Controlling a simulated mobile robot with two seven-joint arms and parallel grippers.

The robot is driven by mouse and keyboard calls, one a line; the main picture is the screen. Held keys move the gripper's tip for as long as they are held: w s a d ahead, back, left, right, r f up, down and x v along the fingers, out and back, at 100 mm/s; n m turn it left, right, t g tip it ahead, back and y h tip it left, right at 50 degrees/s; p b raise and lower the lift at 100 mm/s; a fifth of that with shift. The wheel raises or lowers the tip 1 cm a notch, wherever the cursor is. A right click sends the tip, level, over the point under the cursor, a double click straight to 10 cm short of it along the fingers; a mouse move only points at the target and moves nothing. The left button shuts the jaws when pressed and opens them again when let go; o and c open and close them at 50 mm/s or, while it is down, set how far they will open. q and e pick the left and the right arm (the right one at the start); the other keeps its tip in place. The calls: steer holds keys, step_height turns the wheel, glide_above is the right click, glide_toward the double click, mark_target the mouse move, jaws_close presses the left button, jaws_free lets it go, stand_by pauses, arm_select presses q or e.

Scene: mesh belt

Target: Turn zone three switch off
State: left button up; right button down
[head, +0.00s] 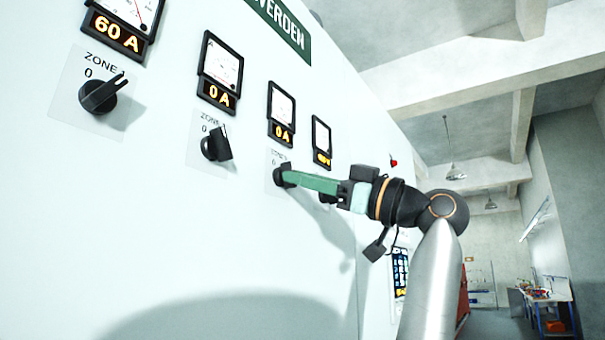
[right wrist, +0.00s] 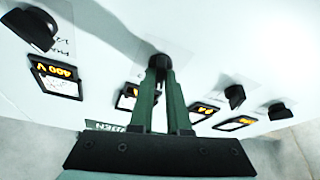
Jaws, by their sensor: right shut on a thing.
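The third black rotary switch from the left, the zone three switch (head: 278,177), is on the pale panel below a meter (head: 281,114) reading 0 A. My right gripper (head: 288,174) reaches in from the right, and its green fingers are shut on this switch. In the right wrist view, the fingers (right wrist: 160,75) lie on both sides of the black knob (right wrist: 158,61). The fingers hide part of the knob, so its pointer direction cannot be told. My left gripper is in neither view.
Other switches share the panel: the first (head: 99,95) under a 60 A meter (head: 122,22), the second (head: 216,145) under a 0 A meter (head: 220,72), and a fourth mostly hidden behind my right gripper. A workbench (head: 546,300) stands far right.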

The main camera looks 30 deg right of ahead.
steer(key=shift+d+n+g+y+p, duration=0.1)
steer(key=shift+n+g+y+p, duration=0.4)
steer(key=shift+n, duration=0.9)
steer(key=c, duration=0.9)
jaws_free()
steer(key=b+v, duration=0.4)
steer(key=v, duration=0.8)
steer(key=shift+s+d, duration=0.1)
steer(key=shift+d, duration=0.1)
